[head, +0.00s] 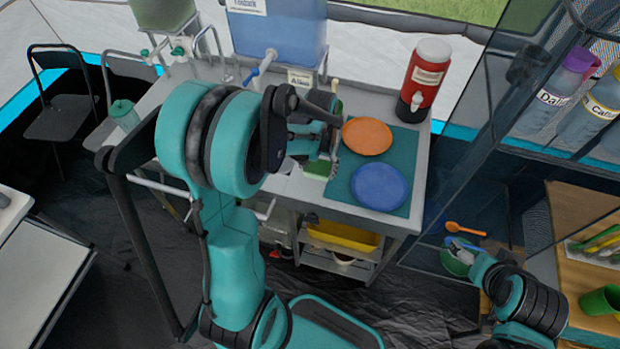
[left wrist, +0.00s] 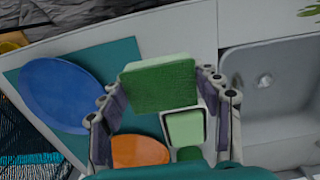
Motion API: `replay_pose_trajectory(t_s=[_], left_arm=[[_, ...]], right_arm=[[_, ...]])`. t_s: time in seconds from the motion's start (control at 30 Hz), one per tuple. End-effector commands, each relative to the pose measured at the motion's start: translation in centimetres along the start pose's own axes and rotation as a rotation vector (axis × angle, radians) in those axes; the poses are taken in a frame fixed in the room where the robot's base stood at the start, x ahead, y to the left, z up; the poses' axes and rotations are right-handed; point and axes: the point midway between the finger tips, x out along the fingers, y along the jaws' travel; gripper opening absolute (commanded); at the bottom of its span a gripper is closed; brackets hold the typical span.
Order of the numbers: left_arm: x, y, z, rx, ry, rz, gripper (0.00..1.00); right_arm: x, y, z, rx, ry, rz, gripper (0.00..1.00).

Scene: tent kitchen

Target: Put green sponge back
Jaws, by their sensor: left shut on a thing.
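My left gripper (head: 324,158) is over the counter beside the teal mat, its fingers partly hidden by my arm. In the left wrist view the gripper (left wrist: 160,90) is shut on a green sponge (left wrist: 160,84), with one finger on each side. The sponge also shows in the head view (head: 318,170), partly covered by the gripper. Beyond the sponge in the left wrist view is a small white-rimmed holder (left wrist: 184,128) with a light green inside. My right gripper (head: 459,250) is at the lower right by a green bowl (head: 456,262); its fingers are too small to read.
A blue plate (head: 380,187) and an orange plate (head: 367,136) lie on the teal mat (head: 338,190). A red drink dispenser (head: 425,80) stands behind. A sink (left wrist: 268,85) is on the right in the left wrist view. A blue water tank (head: 278,32) stands at the back.

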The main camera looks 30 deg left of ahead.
Motion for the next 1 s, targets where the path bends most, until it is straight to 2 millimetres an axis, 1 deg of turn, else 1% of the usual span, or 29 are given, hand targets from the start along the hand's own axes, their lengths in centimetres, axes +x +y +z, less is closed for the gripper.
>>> replay_pose_trajectory(t_s=[0.03, 0.17, 0.27, 0.37, 0.5, 0.53, 0.77, 0.9, 0.93, 0.97, 1.0], left_arm=[[0.7, -0.9, -0.2, -0.004, 0.000, 0.000, 0.27], [1.3, -2.1, -0.3, -0.001, 0.000, 0.000, 0.27], [1.7, -2.3, -0.4, 0.002, 0.000, 0.000, 0.27], [3.0, -2.2, -0.4, 0.002, 0.000, 0.000, 0.27], [5.2, -2.2, -0.4, 0.002, 0.000, 0.000, 0.27], [5.4, -2.2, -0.4, 0.002, 0.000, 0.000, 0.27], [5.3, -2.2, -0.3, 0.002, 0.000, 0.000, 0.27], [5.7, -2.2, -0.3, 0.002, 0.000, 0.000, 0.27], [5.8, -2.2, -0.3, 0.002, 0.000, 0.000, 0.66], [5.7, -2.2, -0.3, 0.002, 0.000, 0.000, 0.74], [5.6, -2.2, -0.3, 0.002, 0.000, 0.000, 0.84]], right_arm=[[0.4, 0.0, 0.2, 0.000, 0.000, 0.000, 0.84], [0.5, 0.0, 0.4, 0.000, 0.000, 0.000, 0.84], [0.7, 0.0, 0.5, 0.000, 0.000, 0.000, 0.84], [1.1, 0.0, 0.8, 0.000, 0.000, 0.000, 0.84], [1.9, 0.0, 1.4, 0.000, 0.000, 0.000, 0.84], [2.0, 0.0, 1.4, 0.000, 0.000, 0.000, 0.84], [1.9, 0.0, 1.3, 0.000, 0.000, 0.000, 0.84], [2.2, 0.0, 1.6, 0.000, 0.000, 0.000, 0.84], [2.2, 0.0, 1.6, 0.000, 0.000, 0.000, 0.84], [2.1, 0.0, 1.5, 0.000, 0.000, 0.000, 0.84], [2.1, 0.0, 1.5, 0.000, 0.000, 0.000, 0.84]])
